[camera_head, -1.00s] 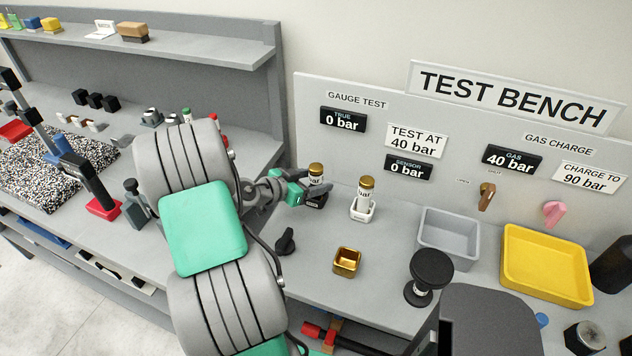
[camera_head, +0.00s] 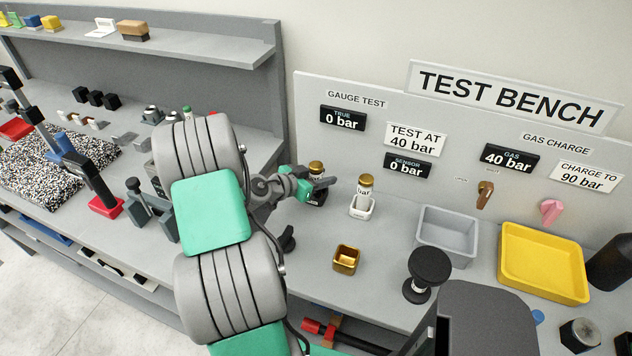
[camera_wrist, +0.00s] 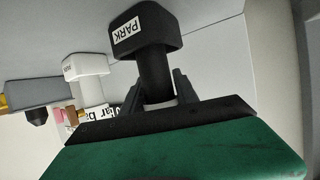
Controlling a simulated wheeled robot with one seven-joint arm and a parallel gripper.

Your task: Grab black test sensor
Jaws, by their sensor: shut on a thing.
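The black test sensor (camera_wrist: 155,78) is a dark upright cylinder with a pale band, standing in a black holder marked PARK (camera_wrist: 145,28) in the wrist view, which looks upside down. In the head view its gold top (camera_head: 316,167) shows above my fingers. My gripper (camera_head: 319,186) reaches in from the left and is shut on the sensor's body. In the wrist view my gripper (camera_wrist: 157,93) has one finger on each side of it. The sensor still sits in its holder, and part of its body is hidden by my fingers.
A similar gold-topped sensor (camera_head: 365,187) stands close to the right in a white holder (camera_head: 362,209). The panel wall is close behind.

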